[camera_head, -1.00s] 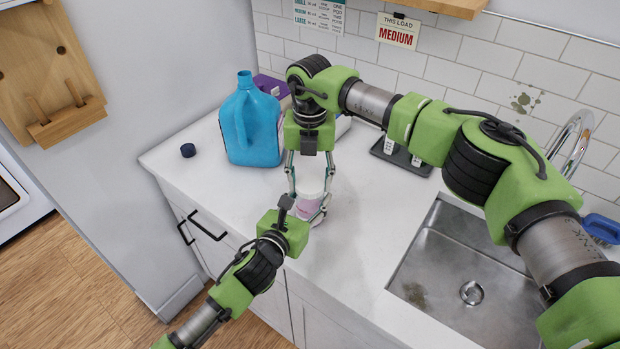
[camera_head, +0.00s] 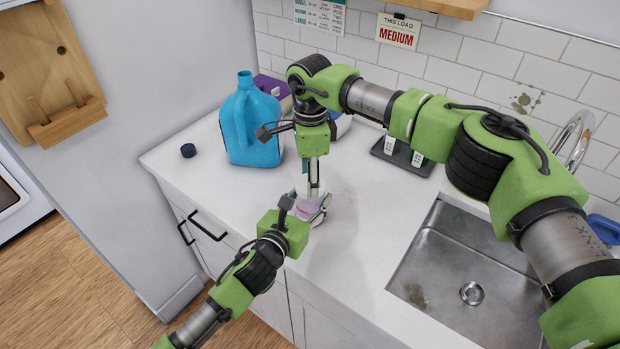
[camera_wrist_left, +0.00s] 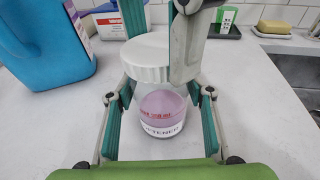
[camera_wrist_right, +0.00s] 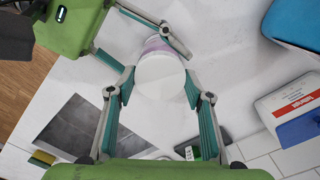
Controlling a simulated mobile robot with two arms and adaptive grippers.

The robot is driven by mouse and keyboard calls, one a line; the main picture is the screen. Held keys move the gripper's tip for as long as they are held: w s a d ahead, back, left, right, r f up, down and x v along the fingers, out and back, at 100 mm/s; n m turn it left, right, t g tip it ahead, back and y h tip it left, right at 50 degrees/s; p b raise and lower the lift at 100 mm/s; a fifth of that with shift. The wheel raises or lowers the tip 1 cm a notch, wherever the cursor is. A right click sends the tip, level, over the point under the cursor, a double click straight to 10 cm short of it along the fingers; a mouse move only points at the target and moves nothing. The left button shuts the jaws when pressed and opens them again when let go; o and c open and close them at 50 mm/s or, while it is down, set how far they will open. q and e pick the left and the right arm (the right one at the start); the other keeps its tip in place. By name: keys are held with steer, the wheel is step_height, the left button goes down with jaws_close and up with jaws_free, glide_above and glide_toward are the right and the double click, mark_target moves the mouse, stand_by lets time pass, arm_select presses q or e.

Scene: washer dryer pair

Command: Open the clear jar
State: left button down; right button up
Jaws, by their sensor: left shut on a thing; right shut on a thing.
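The clear jar (camera_wrist_left: 162,112) stands upright on the counter, with pinkish-purple contents and a lettered label; in the head view (camera_head: 307,208) the grippers partly hide it. Its white lid (camera_wrist_left: 148,58) is on top and fills the middle of the right wrist view (camera_wrist_right: 160,76). My left gripper (camera_head: 311,207) comes from the front left and is shut around the jar body, one finger on each side. My right gripper (camera_head: 313,192) points down from above and is shut on the lid, its fingers (camera_wrist_right: 159,88) on opposite sides. I see no gap between lid and jar.
A blue jug (camera_head: 250,125) stands behind left, near a small dark cap (camera_head: 188,150). A white container with a red label (camera_wrist_right: 290,108) is behind the jar. A dark tray (camera_head: 402,160) holds small items. The sink (camera_head: 465,270) lies right; the counter between is clear.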

steer(key=n, duration=1.3)
steer(key=shift+r, duration=0.2)
steer(key=shift+r, duration=0.95)
steer(key=shift+r, duration=2.05)
arm_select(q)
steer(key=c, duration=1)
jaws_free()
steer(key=shift+o, duration=0.2)
